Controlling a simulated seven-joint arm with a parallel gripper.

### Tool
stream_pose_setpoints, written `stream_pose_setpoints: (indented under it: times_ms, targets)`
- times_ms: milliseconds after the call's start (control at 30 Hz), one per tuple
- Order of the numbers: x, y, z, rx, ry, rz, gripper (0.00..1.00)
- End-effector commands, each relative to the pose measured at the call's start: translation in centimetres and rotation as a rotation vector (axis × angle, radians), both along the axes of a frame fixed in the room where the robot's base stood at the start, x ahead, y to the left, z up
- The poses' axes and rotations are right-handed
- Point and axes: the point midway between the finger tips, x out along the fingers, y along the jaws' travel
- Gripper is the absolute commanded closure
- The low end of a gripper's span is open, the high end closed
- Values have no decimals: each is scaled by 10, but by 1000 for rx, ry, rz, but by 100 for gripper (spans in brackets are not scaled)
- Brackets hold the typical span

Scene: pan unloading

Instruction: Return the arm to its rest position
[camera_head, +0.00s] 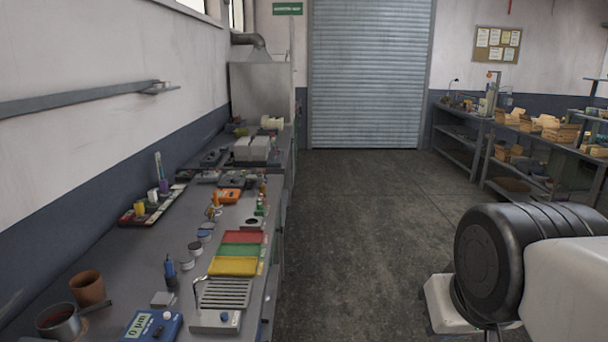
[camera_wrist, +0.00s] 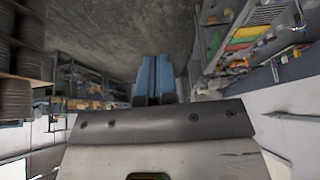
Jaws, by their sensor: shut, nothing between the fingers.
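My gripper (camera_wrist: 155,78) shows in the wrist view as two blue fingers side by side, shut with nothing between them. Bare grey floor lies beyond the fingertips, and no object touches them. In the head view, black and white parts of my arm fill the lower right, over the floor and clear of the workbench (camera_head: 131,254). The fingers cannot be made out in the head view. A dark metal pan or pot (camera_head: 58,322) with reddish-brown contents stands at the bench's near left corner, beside a brown clay-coloured cup (camera_head: 87,287).
The bench along the left wall holds a blue meter (camera_head: 152,326), a slotted metal rack (camera_head: 226,293), red, green and yellow trays (camera_head: 234,266) and small jars. Shelves with boxes (camera_head: 540,128) stand at the right. The floor (camera_head: 370,215) between is open, up to a roller door (camera_head: 370,75).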

Motion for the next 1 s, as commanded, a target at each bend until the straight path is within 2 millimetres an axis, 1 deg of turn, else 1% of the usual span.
stream_pose_setpoints:
  times_ms: [33, 267, 467, 600, 700, 833, 1000]
  targets:
    - [2, 0, -6, -1, 17, 0, 100]
    - [8, -1, -28, -2, 79, -4, 100]
    - [12, -2, -54, -2, 152, -9, 100]
    - [14, -3, -75, -3, 210, -13, 100]
    - [15, -3, -85, -4, 239, -16, 100]
    - [15, -3, -91, -4, 256, -17, 100]
    - [15, -3, -91, -4, 257, -17, 100]
